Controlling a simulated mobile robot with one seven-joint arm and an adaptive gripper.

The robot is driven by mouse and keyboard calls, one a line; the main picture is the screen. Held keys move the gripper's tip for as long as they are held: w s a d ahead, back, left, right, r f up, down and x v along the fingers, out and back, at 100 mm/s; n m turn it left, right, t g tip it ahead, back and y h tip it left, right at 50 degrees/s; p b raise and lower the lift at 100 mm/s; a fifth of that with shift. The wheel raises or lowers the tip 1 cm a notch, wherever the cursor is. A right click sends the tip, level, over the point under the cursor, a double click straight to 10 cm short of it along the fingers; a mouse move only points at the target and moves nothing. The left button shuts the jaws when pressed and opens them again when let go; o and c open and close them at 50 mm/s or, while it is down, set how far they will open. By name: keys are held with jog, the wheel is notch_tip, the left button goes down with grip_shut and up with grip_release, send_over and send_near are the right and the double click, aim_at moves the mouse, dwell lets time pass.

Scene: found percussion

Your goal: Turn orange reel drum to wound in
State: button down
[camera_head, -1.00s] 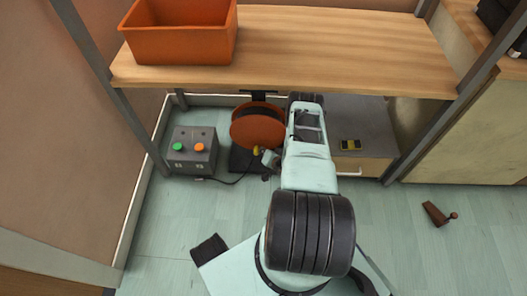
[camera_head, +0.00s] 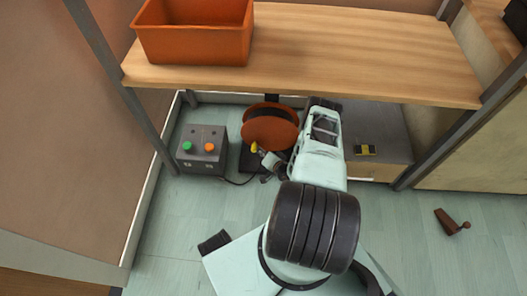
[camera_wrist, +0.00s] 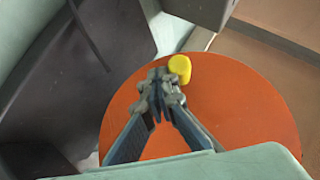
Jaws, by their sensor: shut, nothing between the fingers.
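The orange reel drum (camera_head: 270,131) stands on a dark base on the floor under the wooden shelf, its round face towards me. In the wrist view its orange disc (camera_wrist: 246,115) fills much of the picture. A yellow knob (camera_wrist: 180,67) sits near the disc's rim; it also shows small in the head view (camera_head: 254,147). My gripper (camera_wrist: 160,84) is shut with nothing in it. Its fingertips are in front of the disc, just beside the knob; I cannot tell whether they touch it. In the head view my gripper (camera_head: 264,158) is small beside the drum, partly covered by my arm.
A grey box (camera_head: 202,150) with green and orange buttons stands left of the drum, with a cable on the floor. The shelf (camera_head: 320,45) holding an orange bin (camera_head: 193,34) is above. A drawer unit (camera_head: 375,140) bearing a yellow-black item (camera_head: 365,150) stands right.

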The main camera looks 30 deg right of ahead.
jog(key=shift+w+a+r+m+t+y, duration=0.45)
jog(key=shift+a+r+m+t+y, duration=0.3)
jog(key=shift+t, duration=0.25)
dwell(0.6)
